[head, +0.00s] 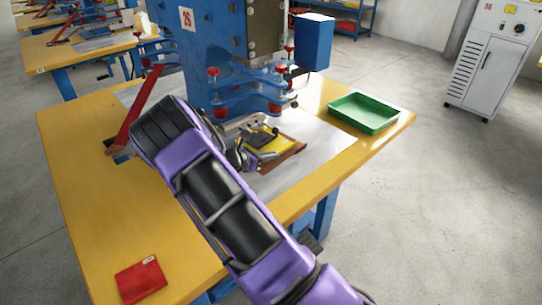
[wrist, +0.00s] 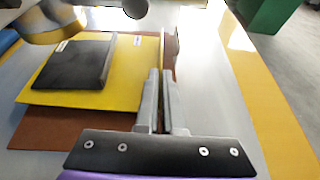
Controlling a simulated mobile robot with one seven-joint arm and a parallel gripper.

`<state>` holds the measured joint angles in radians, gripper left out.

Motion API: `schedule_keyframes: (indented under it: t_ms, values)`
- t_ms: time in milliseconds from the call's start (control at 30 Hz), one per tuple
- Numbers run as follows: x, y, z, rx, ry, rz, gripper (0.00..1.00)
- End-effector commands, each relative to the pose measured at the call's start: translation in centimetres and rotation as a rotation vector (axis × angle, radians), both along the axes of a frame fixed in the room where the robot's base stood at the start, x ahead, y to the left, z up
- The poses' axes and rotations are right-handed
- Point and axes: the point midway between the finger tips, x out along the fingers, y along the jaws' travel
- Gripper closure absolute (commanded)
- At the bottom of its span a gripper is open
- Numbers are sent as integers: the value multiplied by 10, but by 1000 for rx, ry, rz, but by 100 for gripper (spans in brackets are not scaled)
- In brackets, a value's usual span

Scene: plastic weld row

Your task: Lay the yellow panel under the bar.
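The yellow panel (wrist: 118,92) lies flat on a brown board, with a thin upright lip along its right side in the wrist view. It also shows in the head view (head: 287,146), partly hidden by my wrist. A dark plate (wrist: 72,62) with its own raised edge and a white label lies on it. My gripper (wrist: 160,75) has its fingers close together on either side of the panel's lip, with the lip between the tips. The press's pale bar (head: 243,121) is just behind the panel in the head view, under the blue clamps; my arm hides part of it.
The brown board (wrist: 45,130) lies on a grey sheet (head: 322,135) on the yellow table (head: 85,180). A green tray (head: 363,113) stands at the right. A red packet (head: 140,280) lies at the front left. The blue press (head: 215,45) rises behind; its red lever (head: 137,115) is at left.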

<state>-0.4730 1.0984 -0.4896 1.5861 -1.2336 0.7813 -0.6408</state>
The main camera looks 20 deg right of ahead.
Motion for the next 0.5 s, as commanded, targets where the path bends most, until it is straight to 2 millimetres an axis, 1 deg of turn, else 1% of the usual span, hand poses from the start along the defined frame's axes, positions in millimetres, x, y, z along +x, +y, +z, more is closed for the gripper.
schedule_keyframes:
  t_ms: [467, 500]
  values:
    - [0, 0, -3, 0, 0, 0, 100]
    - [0, 0, -3, 0, 0, 0, 93]
